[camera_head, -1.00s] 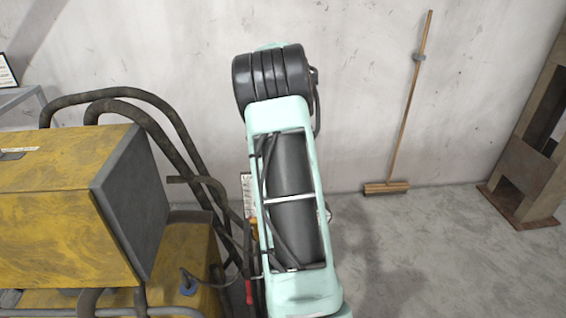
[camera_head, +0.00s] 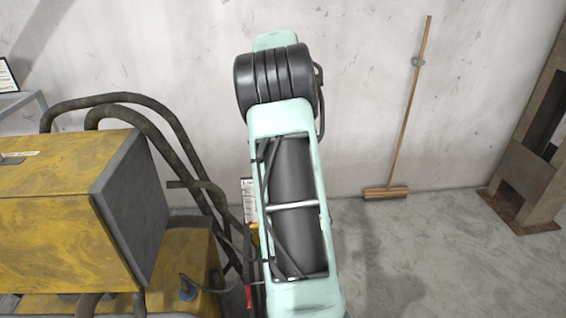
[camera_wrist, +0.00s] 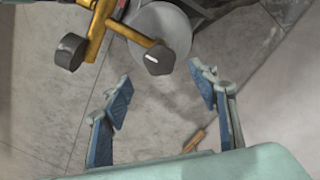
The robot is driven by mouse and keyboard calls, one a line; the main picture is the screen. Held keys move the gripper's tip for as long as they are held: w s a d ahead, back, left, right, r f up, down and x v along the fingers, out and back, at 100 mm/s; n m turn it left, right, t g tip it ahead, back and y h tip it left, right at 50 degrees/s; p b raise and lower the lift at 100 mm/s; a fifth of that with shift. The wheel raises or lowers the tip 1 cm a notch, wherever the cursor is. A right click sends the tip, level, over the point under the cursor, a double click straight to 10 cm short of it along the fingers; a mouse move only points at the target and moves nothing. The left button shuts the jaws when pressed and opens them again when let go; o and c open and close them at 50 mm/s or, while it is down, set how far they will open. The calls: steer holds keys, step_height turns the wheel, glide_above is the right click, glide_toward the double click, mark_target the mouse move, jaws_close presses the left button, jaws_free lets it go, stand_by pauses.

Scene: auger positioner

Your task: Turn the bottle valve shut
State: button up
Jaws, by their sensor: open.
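In the wrist view a brass-yellow valve fitting (camera_wrist: 97,30) sits at the top with a dark round knob on its left. A second dark faceted knob (camera_wrist: 159,59), with a small white mark, is at its right end. Behind it is the rounded grey top of what looks like the bottle (camera_wrist: 170,22). My gripper (camera_wrist: 162,86) is open and empty, its two blue-padded fingers apart. The dark marked knob lies just beyond the gap between the fingertips in the picture; I see no contact. In the head view my arm hides the bottle, the valve and my gripper.
A yellow machine (camera_head: 60,225) with a dark end panel stands at the left, with thick dark hoses (camera_head: 170,125) beside my arm. A broom (camera_head: 405,110) leans on the back wall. A brown metal frame (camera_head: 530,175) stands at the right. Floor between is clear.

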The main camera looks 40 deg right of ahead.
steer(key=shift+r, duration=2.7)
